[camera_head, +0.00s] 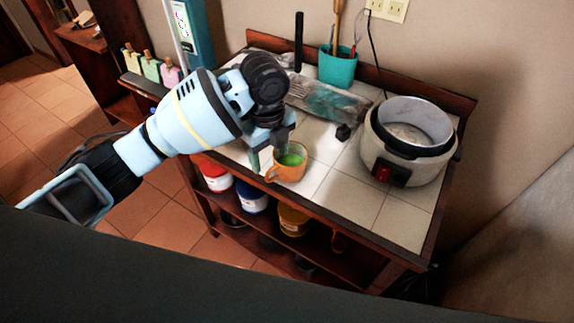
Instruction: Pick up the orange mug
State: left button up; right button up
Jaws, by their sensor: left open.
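The orange mug (291,172) stands upright near the front edge of the white tiled counter (345,190). Its inside looks green, and its handle points to the front left. My left gripper (268,150) reaches in from the left and points down at the mug's left and back side. It is open, with one finger just left of the mug and the other over or behind its rim. I cannot tell whether a finger touches the mug. My right gripper is not in view.
A rice cooker (408,170) with an open top stands on the right. A teal utensil pot (337,68) and a clear bag-like item (325,100) are at the back. Tubs (252,197) sit on the shelf below. The front right tiles are clear.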

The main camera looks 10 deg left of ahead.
aim_at(270, 171)
pick_arm(q)
jog(key=shift+s+f, duration=0.2)
jog(key=shift+f, duration=3.1)
grip_shut()
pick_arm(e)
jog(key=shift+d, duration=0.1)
pick_arm(q)
jog(key=shift+r, duration=0.2)
jog(key=shift+r, duration=1.45)
jog(key=shift+s+r, duration=0.2)
jog(key=shift+r, duration=0.05)
jog(key=s+d+r, duration=0.1)
jog(key=s, duration=1.4)
jog(key=shift+s+d+r+p, duration=0.15)
jog(key=shift+s+d+p, duration=0.1)
jog(key=shift+p, duration=0.2)
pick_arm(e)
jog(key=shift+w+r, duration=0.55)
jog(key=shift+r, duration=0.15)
